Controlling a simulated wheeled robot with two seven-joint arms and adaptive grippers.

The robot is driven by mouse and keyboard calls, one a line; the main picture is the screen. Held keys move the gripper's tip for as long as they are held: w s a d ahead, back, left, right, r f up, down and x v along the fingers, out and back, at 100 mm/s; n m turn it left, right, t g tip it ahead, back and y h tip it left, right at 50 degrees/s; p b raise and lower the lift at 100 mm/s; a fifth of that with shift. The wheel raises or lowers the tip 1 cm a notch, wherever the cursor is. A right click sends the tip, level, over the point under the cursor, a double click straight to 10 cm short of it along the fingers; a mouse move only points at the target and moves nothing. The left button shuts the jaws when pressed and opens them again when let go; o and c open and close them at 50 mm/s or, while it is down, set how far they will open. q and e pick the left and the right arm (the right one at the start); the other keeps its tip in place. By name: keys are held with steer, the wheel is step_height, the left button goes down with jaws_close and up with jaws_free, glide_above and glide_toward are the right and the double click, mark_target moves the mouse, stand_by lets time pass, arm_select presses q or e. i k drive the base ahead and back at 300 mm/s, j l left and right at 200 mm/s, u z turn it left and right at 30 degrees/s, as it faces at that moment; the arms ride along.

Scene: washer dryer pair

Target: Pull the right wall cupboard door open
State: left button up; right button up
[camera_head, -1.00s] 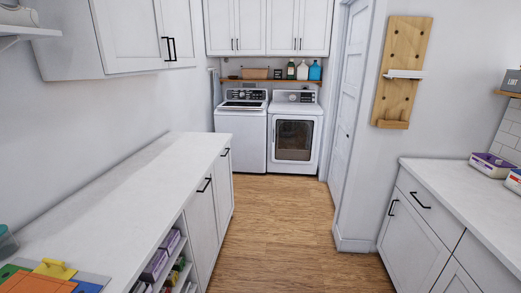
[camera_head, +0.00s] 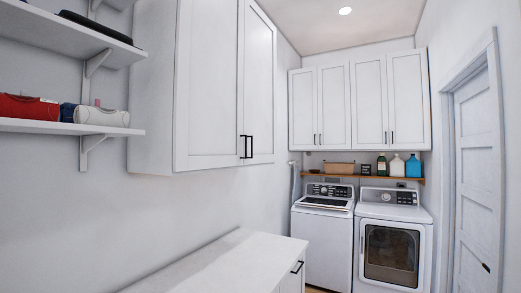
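A white wall cupboard (camera_head: 152,95) hangs on the left wall, with two tall doors. Its right door (camera_head: 261,85) is shut against the left door (camera_head: 208,85). Two black bar handles stand side by side at the bottom where the doors meet: the left door's handle (camera_head: 241,147) and the right door's handle (camera_head: 250,147). More white wall cupboards (camera_head: 360,104) hang on the back wall, all their doors shut. Which cupboard the task means cannot be told from the picture alone. Neither of my grippers is in view.
A white counter (camera_head: 215,265) runs below the left cupboard. Open shelves (camera_head: 60,128) with bags sit left of it. A washer (camera_head: 324,235) and dryer (camera_head: 390,245) stand at the back under a wooden shelf (camera_head: 345,177) with bottles. A white door (camera_head: 475,180) is at the right.

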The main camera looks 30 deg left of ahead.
mark_target(259, 74)
steer(key=i, duration=2.05)
steer(key=u, duration=0.15)
